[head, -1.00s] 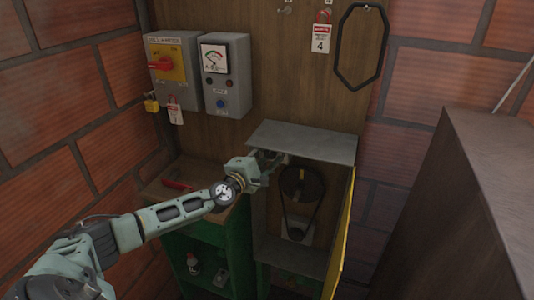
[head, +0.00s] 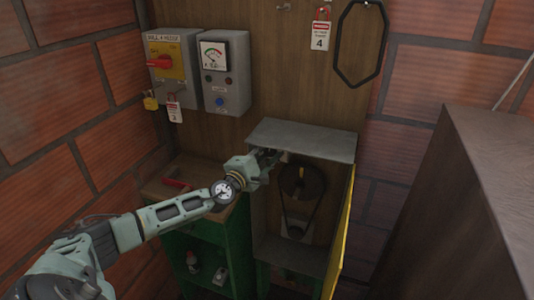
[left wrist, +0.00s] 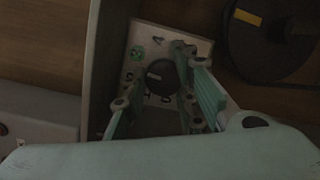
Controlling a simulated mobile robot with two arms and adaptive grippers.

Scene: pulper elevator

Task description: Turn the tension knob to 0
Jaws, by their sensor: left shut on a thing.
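The tension knob (left wrist: 160,76) is a round black dial on a pale plate (left wrist: 146,40) in the left wrist view. A short light mark on it points left in that picture. Digits and a green mark surround it on the plate; most digits are too blurred to read. My left gripper (left wrist: 162,82) has its fingers on either side of the knob and is shut on it. In the head view the left gripper (head: 274,156) reaches into the upper left of the open grey housing, and its fingers hide the knob there. My right gripper is not in view.
A dark pulley (head: 302,183) with a belt sits just right of the gripper inside the housing (head: 305,139). The yellow door (head: 340,235) stands open on the right. A green cabinet (head: 240,245) is below left. Control boxes (head: 226,75) hang on the wall.

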